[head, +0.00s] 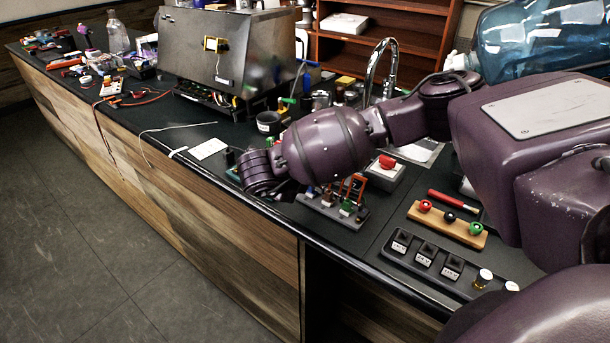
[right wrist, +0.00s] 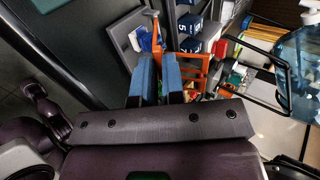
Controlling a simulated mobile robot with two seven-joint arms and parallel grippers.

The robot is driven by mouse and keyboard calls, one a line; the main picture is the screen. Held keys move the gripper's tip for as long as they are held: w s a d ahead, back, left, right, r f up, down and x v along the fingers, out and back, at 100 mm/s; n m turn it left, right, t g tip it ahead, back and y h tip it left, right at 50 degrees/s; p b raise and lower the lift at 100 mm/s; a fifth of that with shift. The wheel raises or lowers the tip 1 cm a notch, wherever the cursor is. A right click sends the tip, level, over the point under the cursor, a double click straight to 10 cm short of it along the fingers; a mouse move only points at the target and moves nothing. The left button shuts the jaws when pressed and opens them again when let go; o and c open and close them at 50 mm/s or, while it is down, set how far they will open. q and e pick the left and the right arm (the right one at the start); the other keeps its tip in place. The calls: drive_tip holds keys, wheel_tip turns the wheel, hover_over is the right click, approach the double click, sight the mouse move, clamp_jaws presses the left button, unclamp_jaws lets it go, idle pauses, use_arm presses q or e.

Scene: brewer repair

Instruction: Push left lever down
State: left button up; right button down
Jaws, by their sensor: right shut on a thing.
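A grey panel (head: 330,211) near the counter's front edge carries orange levers (head: 354,187) and small green and dark parts. In the right wrist view one orange lever (right wrist: 155,28) rises between my fingertips, and another orange lever frame (right wrist: 207,68) stands to the right. My right gripper (right wrist: 158,62), with blue finger pads, is shut on the first orange lever; the pads hide its lower part. In the head view my right arm reaches in from the right over the panel, and its hand hides part of it; the fingertips are not clear there. My left gripper is not in view.
A red button box (head: 387,172) stands behind the panel. A wooden block with coloured knobs (head: 447,225) and a black switch tray (head: 424,254) lie to the right. A metal machine (head: 224,50) and a tap (head: 381,68) stand behind. Cables and parts clutter the counter's far left.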

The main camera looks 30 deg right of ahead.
drive_tip(key=shift+s+a+f+t+h, duration=0.25)
drive_tip(key=shift+a+f+h, duration=0.3)
drive_tip(key=shift+h, duration=0.35)
drive_tip(key=shift+a+f+t+h+p, duration=0.15)
drive_tip(key=shift+t+h+p, duration=0.1)
drive_tip(key=shift+h+p, duration=0.25)
drive_tip(key=shift+a+f+t+h+p, duration=0.15)
drive_tip(key=shift+f+t+h+p, duration=0.35)
drive_tip(key=shift+h+p, duration=0.4)
drive_tip(key=shift+s+a+f+h+p, duration=0.15)
drive_tip(key=shift+f+h+p, duration=0.45)
drive_tip(key=shift+f+p, duration=0.35)
drive_tip(key=c, duration=1.2)
unclamp_jaws()
